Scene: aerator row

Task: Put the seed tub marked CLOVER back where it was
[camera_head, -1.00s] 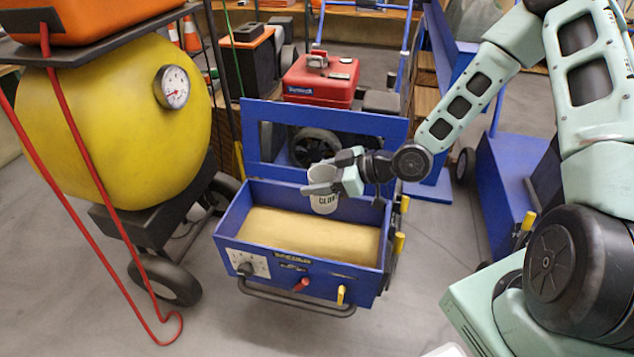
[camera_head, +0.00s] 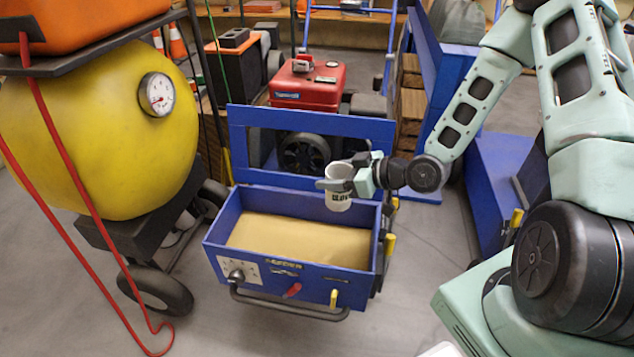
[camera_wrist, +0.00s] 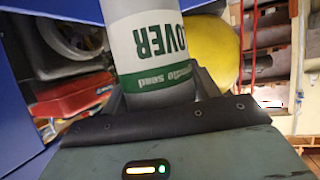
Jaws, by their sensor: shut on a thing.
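The white seed tub (camera_head: 338,201) has a dark green label band and is held upright, as seen in the head view. In the wrist view the tub (camera_wrist: 150,45) fills the upper middle, with "OVER" and "seed" readable on its green and white label. My gripper (camera_head: 338,184) is shut on the tub from the right side. It holds the tub above the right part of a blue box (camera_head: 215,232) that has a tan, flat surface inside. The tub appears clear of that surface.
A yellow tank (camera_head: 95,130) with a gauge stands at left. A red engine machine (camera_head: 307,85) stands behind. A blue cart (camera_head: 500,170) stands at right.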

